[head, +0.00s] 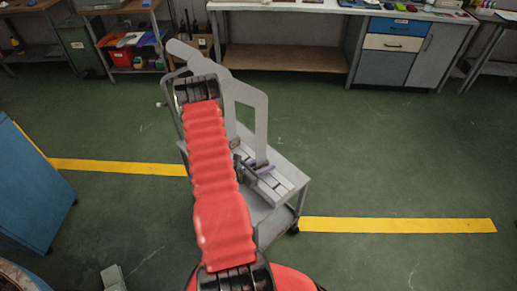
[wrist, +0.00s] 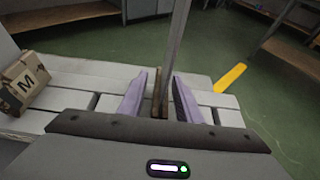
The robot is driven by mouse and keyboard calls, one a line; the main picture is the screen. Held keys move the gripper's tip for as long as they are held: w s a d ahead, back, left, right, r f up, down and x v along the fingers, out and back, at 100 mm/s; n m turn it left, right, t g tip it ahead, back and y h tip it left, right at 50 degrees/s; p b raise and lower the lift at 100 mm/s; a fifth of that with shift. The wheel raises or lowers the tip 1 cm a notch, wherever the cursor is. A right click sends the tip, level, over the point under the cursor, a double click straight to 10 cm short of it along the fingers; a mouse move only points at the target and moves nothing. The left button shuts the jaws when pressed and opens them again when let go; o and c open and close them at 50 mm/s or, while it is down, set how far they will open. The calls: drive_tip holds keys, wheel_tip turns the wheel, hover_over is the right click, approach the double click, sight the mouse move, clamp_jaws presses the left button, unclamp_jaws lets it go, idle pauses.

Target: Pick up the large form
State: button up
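A flat grey sock-shaped form (head: 259,120) with a cut-out stands upright on the grey cart in the head view. Its foot points up and left, partly behind my red arm. No size mark on it is readable. In the wrist view the form (wrist: 178,40) shows edge-on as a thin grey upright strip. My gripper (wrist: 165,92) is open, its purple fingers on either side of the strip's lower end, with gaps showing. My gripper (head: 256,172) is small in the head view, low at the form's base.
A cardboard box marked M (wrist: 24,80) sits on the slatted cart top (wrist: 75,72) at left. The cart (head: 290,165) stands on the green floor. A blue cabinet (head: 30,195) is at left, and a workbench (head: 300,58) at the back. Floor at right is clear.

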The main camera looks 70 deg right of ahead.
clamp_jaws()
idle(0.5)
drive_tip(key=shift+r, duration=5)
drive_tip(key=shift+r, duration=0.15)
wheel_tip(320, 180, up, 8)
